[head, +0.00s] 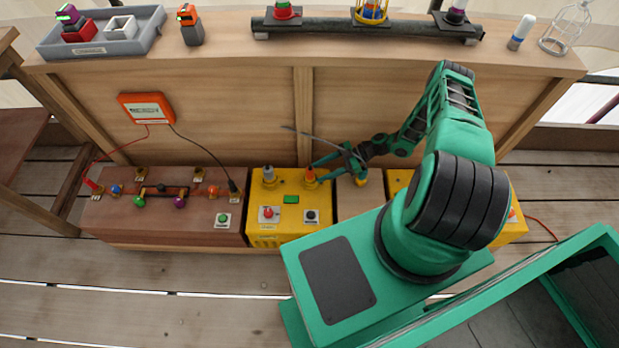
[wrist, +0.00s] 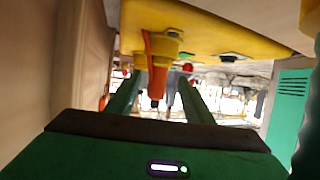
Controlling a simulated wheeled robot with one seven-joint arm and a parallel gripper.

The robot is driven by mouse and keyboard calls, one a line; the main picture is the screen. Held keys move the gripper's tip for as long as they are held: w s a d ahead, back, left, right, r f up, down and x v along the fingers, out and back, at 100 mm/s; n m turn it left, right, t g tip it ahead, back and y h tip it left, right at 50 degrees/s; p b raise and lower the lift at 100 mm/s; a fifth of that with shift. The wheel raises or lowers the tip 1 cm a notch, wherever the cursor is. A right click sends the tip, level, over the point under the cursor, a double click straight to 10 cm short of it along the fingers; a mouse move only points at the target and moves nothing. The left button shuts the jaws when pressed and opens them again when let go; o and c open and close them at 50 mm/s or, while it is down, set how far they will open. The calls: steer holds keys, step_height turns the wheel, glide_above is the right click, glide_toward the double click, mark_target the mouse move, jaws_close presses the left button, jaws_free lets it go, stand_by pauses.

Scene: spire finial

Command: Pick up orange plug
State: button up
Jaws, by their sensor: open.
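The orange plug (head: 310,174) stands upright on top of the yellow box (head: 264,233), towards its right end. My gripper (head: 316,172) reaches in from the right at plug height, with its fingertips beside the plug. In the wrist view, the picture is upside down, and the orange plug (wrist: 157,80) hangs from the yellow top between my two open fingers. I cannot tell whether either finger touches it.
A grey plug (head: 268,174) stands left of the orange one. A green patch, red button (head: 268,212) and black button are on the box. The wooden panel (head: 230,110) rises close behind. A brown box (head: 165,215) with knobs and cables is left.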

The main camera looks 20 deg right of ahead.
mark_target(310, 175)
steer(key=shift+w+x, duration=0.2)
steer(key=shift+x, duration=2.35)
steer(key=c, duration=1)
